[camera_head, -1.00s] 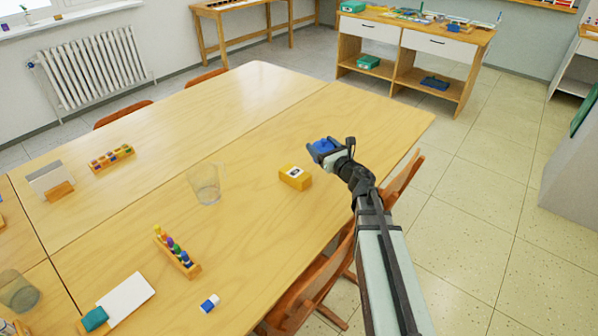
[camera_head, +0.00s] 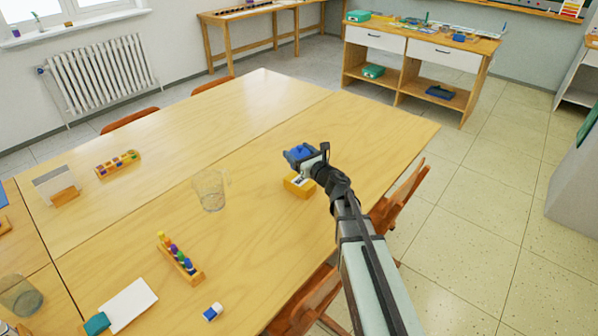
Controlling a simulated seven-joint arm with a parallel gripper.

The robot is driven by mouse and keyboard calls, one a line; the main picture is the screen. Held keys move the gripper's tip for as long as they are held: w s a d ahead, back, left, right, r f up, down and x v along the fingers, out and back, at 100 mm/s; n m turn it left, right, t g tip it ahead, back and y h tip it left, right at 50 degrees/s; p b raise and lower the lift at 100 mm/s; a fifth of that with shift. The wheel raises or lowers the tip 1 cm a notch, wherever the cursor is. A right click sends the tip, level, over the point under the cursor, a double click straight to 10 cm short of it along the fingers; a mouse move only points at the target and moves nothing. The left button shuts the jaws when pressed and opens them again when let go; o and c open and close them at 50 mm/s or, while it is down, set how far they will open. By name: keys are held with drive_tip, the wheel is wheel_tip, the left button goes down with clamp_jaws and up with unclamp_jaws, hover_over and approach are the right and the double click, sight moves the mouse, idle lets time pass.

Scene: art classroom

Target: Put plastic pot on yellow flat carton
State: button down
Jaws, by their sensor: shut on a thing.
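My gripper (camera_head: 306,158) is shut on a blue plastic pot (camera_head: 296,154), which shows at its fingertips. The yellow flat carton (camera_head: 294,188) lies on the wooden table, partly hidden by my gripper. The pot appears over the carton's far side in the picture. I cannot tell whether there is a gap between them or how large it is.
A clear glass mug (camera_head: 210,190) stands on the table left of the carton. A wooden rack with colored pieces (camera_head: 180,257) and a blue and white eraser (camera_head: 212,312) lie nearer. A chair (camera_head: 402,197) stands at the table's right edge. The table beyond the carton is clear.

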drive_tip(key=shift+f, duration=3.3)
drive_tip(key=shift+f, duration=0.15)
unclamp_jaws()
drive_tip(key=shift+s+d, duration=0.1)
drive_tip(key=shift+s, duration=0.1)
drive_tip(key=v, duration=1.1)
drive_tip(key=shift+s+d, duration=0.15)
drive_tip(key=shift+s, duration=0.1)
